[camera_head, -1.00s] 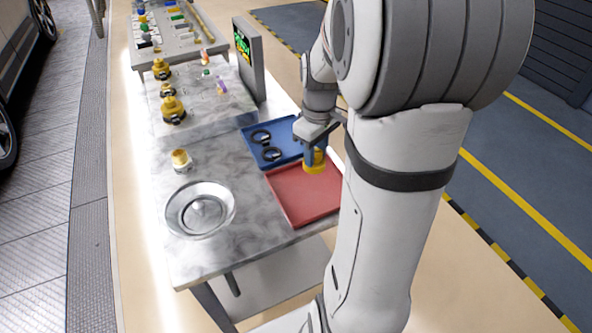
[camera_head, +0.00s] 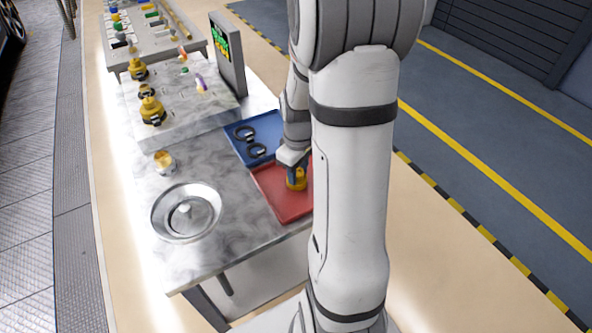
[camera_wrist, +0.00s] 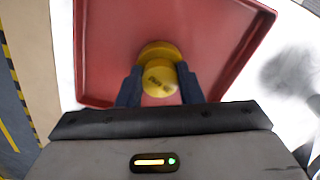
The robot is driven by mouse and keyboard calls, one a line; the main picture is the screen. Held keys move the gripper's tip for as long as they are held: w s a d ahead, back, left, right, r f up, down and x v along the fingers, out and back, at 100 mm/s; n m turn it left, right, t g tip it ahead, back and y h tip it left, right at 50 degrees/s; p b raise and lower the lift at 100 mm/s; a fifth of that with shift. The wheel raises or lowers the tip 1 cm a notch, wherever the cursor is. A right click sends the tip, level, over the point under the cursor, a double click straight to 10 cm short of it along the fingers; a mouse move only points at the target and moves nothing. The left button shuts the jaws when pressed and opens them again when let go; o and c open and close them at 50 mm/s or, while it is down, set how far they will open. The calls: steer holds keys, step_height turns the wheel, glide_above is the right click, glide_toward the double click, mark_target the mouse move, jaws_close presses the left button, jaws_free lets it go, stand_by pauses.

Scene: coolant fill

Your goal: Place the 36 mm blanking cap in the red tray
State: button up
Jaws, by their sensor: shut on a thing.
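My gripper (camera_wrist: 160,90) is shut on a yellow cap (camera_wrist: 158,54), with one dark finger on each side of it. The cap has dark markings on its top; I cannot read a size from them. In the head view the yellow cap (camera_head: 296,181) is at the red tray (camera_head: 283,204), low over or on its floor. The red tray also fills much of the wrist view (camera_wrist: 110,40). I cannot tell whether the cap touches the tray floor. My arm hides the tray's right side in the head view.
A blue tray (camera_head: 268,124) with two black rings adjoins the red tray at the back. A round metal dish (camera_head: 165,222) and a small brass-coloured fitting (camera_head: 164,161) stand to the left. Yellow fittings (camera_head: 152,112) and a display (camera_head: 228,55) stand farther back.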

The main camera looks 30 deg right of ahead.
mark_target(298, 172)
steer(key=shift+f, duration=0.1)
steer(key=o, duration=0.5)
steer(key=shift+f, duration=0.1)
steer(key=o, duration=0.5)
steer(key=shift+c, duration=0.2)
step_height(298, 172, up, 11)
steer(key=s+a+r+m+t, duration=0.1)
steer(key=s+a+r+m, duration=0.1)
steer(key=s+a, duration=0.4)
steer(key=s+a+r+m+t, duration=0.1)
steer(key=s+a+r+m, duration=0.1)
steer(key=s+a, duration=0.4)
steer(key=shift+s+a+r+m+t, duration=0.15)
steer(key=shift+a+r+m+t, duration=0.1)
steer(key=shift+r+m+t, duration=0.15)
